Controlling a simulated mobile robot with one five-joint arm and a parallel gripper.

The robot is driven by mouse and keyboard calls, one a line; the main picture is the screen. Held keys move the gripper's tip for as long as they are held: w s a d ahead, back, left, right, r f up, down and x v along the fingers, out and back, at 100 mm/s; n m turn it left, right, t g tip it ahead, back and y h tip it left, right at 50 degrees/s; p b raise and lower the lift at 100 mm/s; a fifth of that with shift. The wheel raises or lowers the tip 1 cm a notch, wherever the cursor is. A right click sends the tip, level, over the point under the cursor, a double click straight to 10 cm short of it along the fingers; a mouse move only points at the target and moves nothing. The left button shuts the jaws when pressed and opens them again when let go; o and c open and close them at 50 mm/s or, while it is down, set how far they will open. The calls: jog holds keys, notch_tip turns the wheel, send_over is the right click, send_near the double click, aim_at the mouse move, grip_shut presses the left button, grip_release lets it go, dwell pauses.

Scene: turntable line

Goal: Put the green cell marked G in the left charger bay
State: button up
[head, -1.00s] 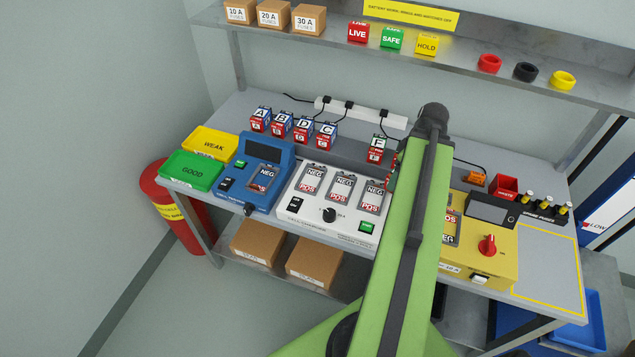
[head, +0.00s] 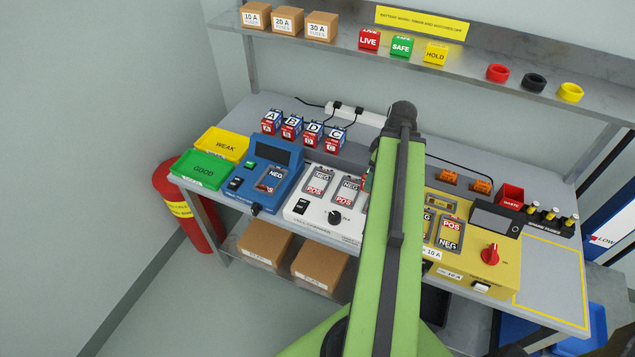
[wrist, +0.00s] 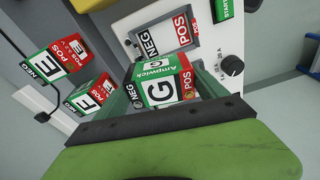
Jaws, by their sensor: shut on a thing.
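The green cell marked G (wrist: 163,82) is between the jaws of my gripper (wrist: 162,88) in the wrist view, with its G face and red POS end showing. The white charger (head: 316,212) stands on the bench in the head view. Its left bay (head: 318,183) and middle bay (head: 347,190) look empty, and my arm hides the right part. In the wrist view the cell is close to the charger panel, overlapping the edge of a NEG/POS bay (wrist: 160,38); I cannot tell which bay. My gripper is hidden behind my arm in the head view.
Cells E (wrist: 60,60) and F (wrist: 92,94) stand beside the gripper. A shelf (head: 480,62) runs above.

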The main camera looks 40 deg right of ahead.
jog(key=w+a+r+n+p, duration=0.2)
jog(key=w+a+r+p, duration=0.2)
jog(key=a+r+p, duration=0.15)
jog(key=w+a+f+b, duration=0.2)
jog(key=w, duration=0.1)
jog(key=w+a+f+b, duration=0.1)
jog(key=w+f+b, duration=0.1)
jog(key=w+b, duration=0.1)
jog(key=w+a+f+b, duration=0.2)
jog(key=w+f+b, duration=0.1)
jog(key=shift+w+a, duration=0.3)
jog(key=shift+w, duration=0.05)
jog(key=shift+w+a+r, duration=0.1)
notch_tip(320, 180, down, 4)
jog(key=b, duration=0.4)
jog(key=shift+f+b, duration=0.2)
jog(key=shift+b, duration=0.15)
jog(key=shift+r, duration=0.25)
jog(key=shift+f, duration=0.15)
jog(key=o, duration=2)
